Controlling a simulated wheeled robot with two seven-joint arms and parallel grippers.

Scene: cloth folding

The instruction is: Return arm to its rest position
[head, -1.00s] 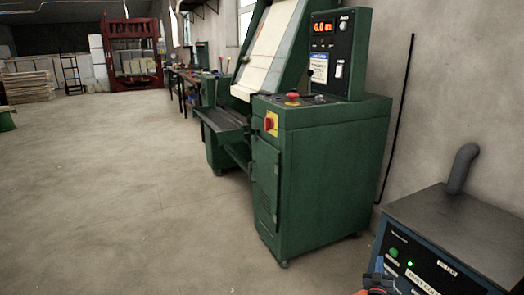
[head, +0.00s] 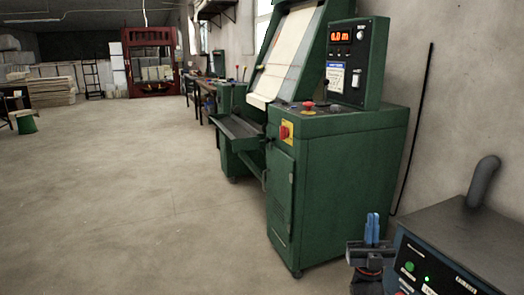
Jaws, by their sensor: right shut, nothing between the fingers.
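My right gripper (head: 372,229) shows at the bottom, right of centre, with its blue fingers pointing up and together. It is shut and empty. It stands in front of the lower right side of the green machine and just left of the blue box with the grey top. My left gripper is not in view. No cloth lies in the right gripper.
A large green machine (head: 335,190) with a red display and a red button stands at centre right. A blue box (head: 440,265) with a grey pipe fills the lower right corner. Open concrete floor (head: 120,200) lies to the left. A red rack (head: 150,62) stands far back.

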